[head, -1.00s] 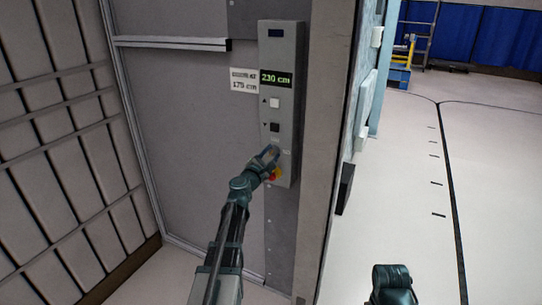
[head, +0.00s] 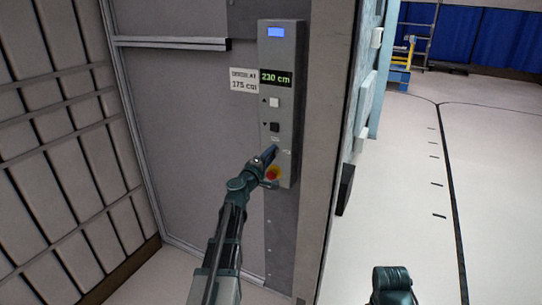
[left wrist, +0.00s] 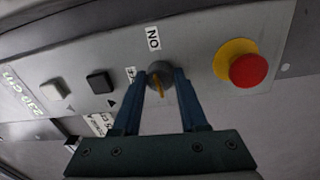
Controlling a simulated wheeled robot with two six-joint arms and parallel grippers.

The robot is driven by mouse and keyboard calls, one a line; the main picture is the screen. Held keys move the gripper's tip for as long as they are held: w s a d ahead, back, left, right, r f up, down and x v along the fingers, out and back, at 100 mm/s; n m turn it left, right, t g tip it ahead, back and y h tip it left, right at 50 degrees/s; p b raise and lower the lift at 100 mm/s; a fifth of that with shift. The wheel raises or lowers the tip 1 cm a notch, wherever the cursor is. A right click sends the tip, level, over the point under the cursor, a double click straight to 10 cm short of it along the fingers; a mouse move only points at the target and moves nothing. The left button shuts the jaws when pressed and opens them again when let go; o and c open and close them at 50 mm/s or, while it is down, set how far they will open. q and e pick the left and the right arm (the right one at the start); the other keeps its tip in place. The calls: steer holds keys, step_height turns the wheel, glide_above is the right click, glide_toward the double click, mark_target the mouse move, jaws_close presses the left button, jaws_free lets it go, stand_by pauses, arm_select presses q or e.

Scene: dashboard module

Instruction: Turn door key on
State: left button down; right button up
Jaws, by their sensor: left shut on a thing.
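The grey control panel (head: 283,100) is mounted upright on the wall, and it also fills much of the left wrist view (left wrist: 125,60). Its round dark key switch (left wrist: 160,72) has a yellow mark and sits beside an "ON" label (left wrist: 153,38). My left gripper (left wrist: 162,80) is shut on the key switch, one blue finger on each side. In the head view my left gripper (head: 266,158) reaches the lower panel and hides the switch. My right gripper does not show; only a dark part of my right arm is at the bottom.
A red stop button with a yellow collar (left wrist: 248,69) is close beside the key switch. A white button (head: 274,102) and a black button (head: 275,127) are above it. Open floor (head: 405,200) lies to the right.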

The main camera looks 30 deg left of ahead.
arm_select(q)
steer(key=shift+m, duration=0.9)
steer(key=shift+c, duration=2.2)
jaws_free()
steer(key=s, duration=1.3)
steer(key=shift+s+f+b, duration=0.4)
steer(key=shift+d, duration=0.1)
